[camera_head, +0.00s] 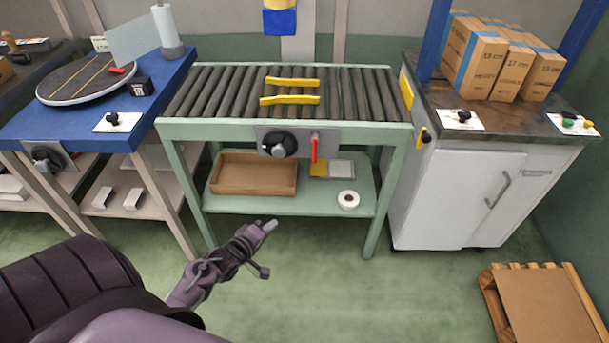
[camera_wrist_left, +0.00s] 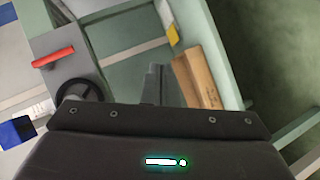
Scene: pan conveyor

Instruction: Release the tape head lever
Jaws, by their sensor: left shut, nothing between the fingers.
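A red lever (camera_head: 314,147) hangs down on the grey front panel (camera_head: 300,135) of the roller conveyor, right of a black knob (camera_head: 278,144). The red lever also shows in the left wrist view (camera_wrist_left: 53,57), at the upper left, with the black knob (camera_wrist_left: 82,92) below it. A blue and yellow head (camera_head: 280,20) is on a grey column behind the conveyor. My left gripper (camera_head: 268,226) is shut and empty, in front of and below the panel, apart from the lever. Its fingers (camera_wrist_left: 160,85) point ahead in the left wrist view. My right gripper is not in view.
Two yellow bars (camera_head: 290,100) lie on the rollers. The lower shelf (camera_head: 325,196) holds a cardboard tray (camera_head: 253,175) and a white tape roll (camera_head: 348,200). A blue table (camera_head: 75,130) stands left, a white cabinet (camera_head: 455,195) right. A pallet (camera_head: 490,300) is at lower right.

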